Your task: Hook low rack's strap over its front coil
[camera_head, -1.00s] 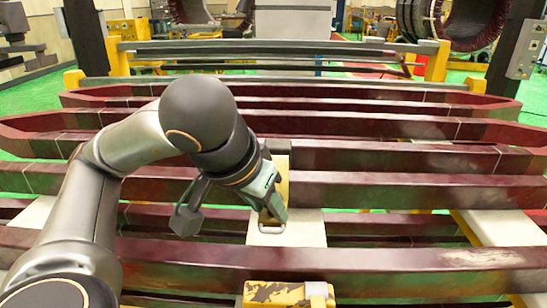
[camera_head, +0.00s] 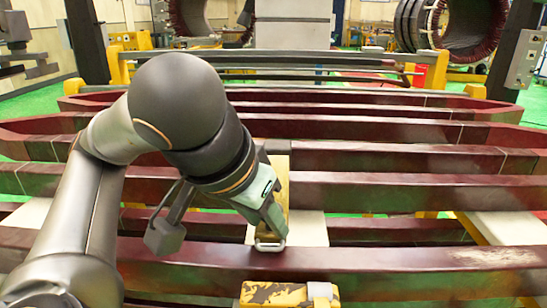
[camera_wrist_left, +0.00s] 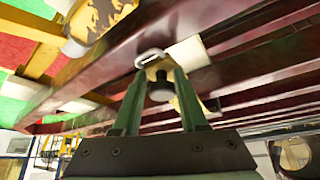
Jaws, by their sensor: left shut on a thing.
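My left gripper (camera_head: 272,222) is shut on the strap, near its end. The yellow strap (camera_head: 283,170) runs back from the gripper over the coil behind. Its pale metal loop (camera_head: 270,247) sticks out past the fingertips and overlaps the back top edge of the front coil (camera_head: 400,262), a long dark red bar. Whether the loop touches the coil I cannot tell. In the left wrist view, the loop (camera_wrist_left: 150,57) shows just beyond the fingertips, against the dark red coil. My right gripper is not in view.
A worn yellow block (camera_head: 290,294) stands in front of the front coil. Several more dark red coils lie in rows behind, with pale supports (camera_head: 308,228) between them. Dark bars on a yellow frame (camera_head: 437,68) cross the back.

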